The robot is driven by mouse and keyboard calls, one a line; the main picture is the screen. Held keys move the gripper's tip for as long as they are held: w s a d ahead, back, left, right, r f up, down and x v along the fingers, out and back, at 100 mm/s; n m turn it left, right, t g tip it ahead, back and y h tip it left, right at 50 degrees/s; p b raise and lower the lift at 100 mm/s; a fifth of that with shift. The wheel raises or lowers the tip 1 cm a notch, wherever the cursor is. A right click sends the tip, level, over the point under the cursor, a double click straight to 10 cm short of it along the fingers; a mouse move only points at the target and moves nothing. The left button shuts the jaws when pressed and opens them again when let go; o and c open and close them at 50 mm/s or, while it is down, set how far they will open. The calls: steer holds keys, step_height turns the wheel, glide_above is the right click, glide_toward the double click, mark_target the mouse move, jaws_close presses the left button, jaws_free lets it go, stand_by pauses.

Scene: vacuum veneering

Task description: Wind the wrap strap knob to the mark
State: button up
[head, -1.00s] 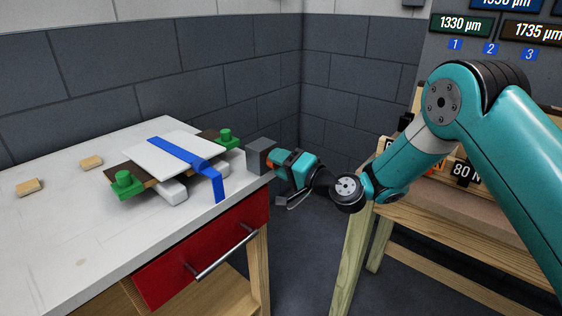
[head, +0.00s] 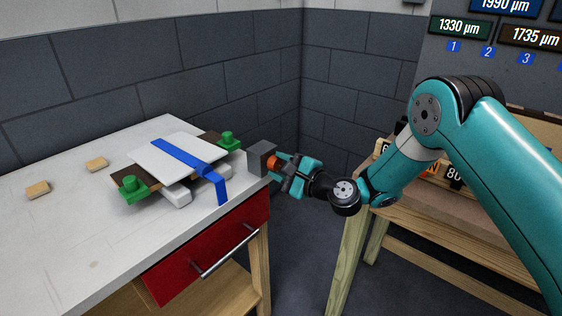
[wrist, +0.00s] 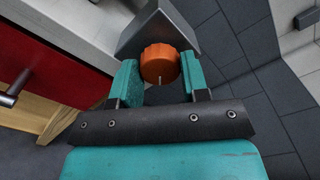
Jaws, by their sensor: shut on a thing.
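The orange knob (head: 271,162) sits on the side of a grey block (head: 259,155) at the right end of the white table. In the wrist view the ribbed knob (wrist: 160,64) shows a small pale line on its lower edge. My gripper (head: 279,163) is shut on the knob, with one teal finger on each side (wrist: 160,75). The grey block (wrist: 158,28) stands behind it. A blue strap (head: 180,155) runs over a white panel (head: 165,150) and hangs down at its front right. I cannot make out a separate target mark.
Green clamps (head: 133,189) hold the brown board under the panel. Wooden blocks (head: 38,189) lie at the table's left. A red drawer (head: 210,250) with a metal handle is below the tabletop. A wooden bench (head: 440,212) stands at the right.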

steer(key=shift+m+p, duration=0.5)
steer(key=shift+m, duration=1.1)
steer(key=o, duration=0.9)
steer(key=b+v, duration=1.7)
steer(key=shift+s+d+b, duration=0.15)
steer(key=shift+d+b, duration=0.05)
steer(key=shift+b, duration=0.1)
